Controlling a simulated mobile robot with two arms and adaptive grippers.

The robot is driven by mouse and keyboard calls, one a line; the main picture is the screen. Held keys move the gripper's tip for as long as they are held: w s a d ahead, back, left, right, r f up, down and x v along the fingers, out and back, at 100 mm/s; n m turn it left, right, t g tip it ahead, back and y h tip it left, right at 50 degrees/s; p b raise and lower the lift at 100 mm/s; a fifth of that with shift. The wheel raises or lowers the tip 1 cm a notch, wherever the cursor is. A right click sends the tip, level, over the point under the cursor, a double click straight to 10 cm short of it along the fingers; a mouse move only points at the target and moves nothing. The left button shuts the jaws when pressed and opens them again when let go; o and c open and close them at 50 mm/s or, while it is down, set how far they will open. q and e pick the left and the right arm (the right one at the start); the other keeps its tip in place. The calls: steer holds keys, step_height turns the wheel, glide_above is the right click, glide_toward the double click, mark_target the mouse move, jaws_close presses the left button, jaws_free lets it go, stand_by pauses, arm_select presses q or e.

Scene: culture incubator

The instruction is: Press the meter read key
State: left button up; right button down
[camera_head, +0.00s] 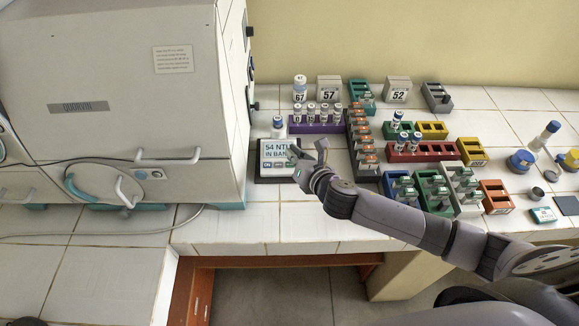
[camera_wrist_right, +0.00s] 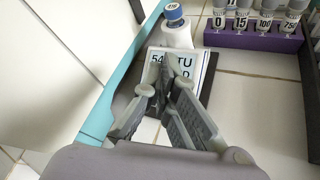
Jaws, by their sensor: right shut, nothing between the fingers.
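The meter (camera_head: 276,158) lies on the white tiled bench beside the incubator, with a pale screen reading "54 NTU IN BAND" and a row of small keys (camera_head: 278,164) along its lower edge. My right gripper (camera_head: 308,148) is shut and empty at the meter's right side. In the right wrist view the shut fingers (camera_wrist_right: 165,65) are in front of the meter (camera_wrist_right: 208,72) and cover part of its screen and its keys. I cannot tell whether the fingertips touch it. A vial with a blue cap (camera_head: 277,127) stands at the meter's back; it also shows in the wrist view (camera_wrist_right: 177,30). My left gripper is not in view.
The large grey incubator (camera_head: 110,100) stands close on the left. More coloured racks fill the right. Bare tiles lie in front of the meter.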

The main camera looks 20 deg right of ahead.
steer(key=b, duration=0.4)
glide_above(290, 164)
steer(key=s, duration=0.3)
step_height(290, 164, down, 5)
steer(key=shift+w+d+f+b, duration=0.1)
steer(key=shift+w+f+b, duration=0.5)
steer(key=shift+f, duration=0.15)
steer(key=shift+s, duration=0.1)
steer(key=shift+f, duration=0.15)
steer(key=shift+w+f, duration=0.2)
steer(key=shift+f, duration=0.05)
steer(key=shift+w+d+f, duration=0.1)
steer(key=shift+w+f, duration=0.05)
steer(key=shift+f, duration=0.2)
stand_by(0.5)
stand_by(0.4)
steer(key=shift+s+r+p, duration=0.35)
steer(key=shift+r+p, duration=0.3)
steer(key=shift+r, duration=0.1)
steer(key=shift+r, duration=0.1)
